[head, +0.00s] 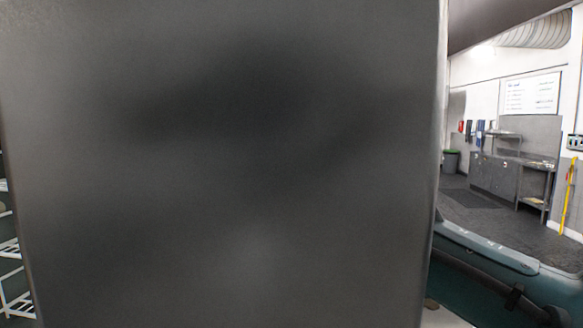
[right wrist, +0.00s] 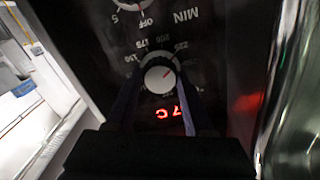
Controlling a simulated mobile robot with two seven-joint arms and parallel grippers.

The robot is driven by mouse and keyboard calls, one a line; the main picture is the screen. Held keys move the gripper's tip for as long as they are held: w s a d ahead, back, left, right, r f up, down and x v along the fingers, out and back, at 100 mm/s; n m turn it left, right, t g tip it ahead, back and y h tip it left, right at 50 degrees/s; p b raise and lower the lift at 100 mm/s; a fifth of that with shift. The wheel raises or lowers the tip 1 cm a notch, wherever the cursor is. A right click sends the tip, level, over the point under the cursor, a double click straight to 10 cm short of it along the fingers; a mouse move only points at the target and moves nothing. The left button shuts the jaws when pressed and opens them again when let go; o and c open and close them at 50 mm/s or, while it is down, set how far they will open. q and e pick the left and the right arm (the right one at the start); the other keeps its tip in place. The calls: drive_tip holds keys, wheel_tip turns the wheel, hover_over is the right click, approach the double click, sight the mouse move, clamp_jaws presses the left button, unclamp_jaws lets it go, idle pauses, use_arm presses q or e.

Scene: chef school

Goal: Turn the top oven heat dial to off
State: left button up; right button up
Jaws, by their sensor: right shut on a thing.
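In the right wrist view, a round white heat dial (right wrist: 158,79) with a red mark sits on a black control panel (right wrist: 215,80). Temperature numbers ring it, and the lettering appears upside down. My right gripper (right wrist: 159,72) is shut on this dial, with one finger on each side. The red mark points to the upper right of the picture. A second dial (right wrist: 128,4), with OFF and MIN lettering near it, is cut off by the top edge. My left gripper is not in view. The head view shows neither the dials nor a gripper.
A large grey metal surface (head: 230,150) fills most of the head view, close to the camera. A red lit display (right wrist: 176,113) is beside the held dial. Shiny glass or metal (right wrist: 295,100) stands at the right. Open floor (head: 485,215) lies far right.

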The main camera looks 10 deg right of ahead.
clamp_jaws()
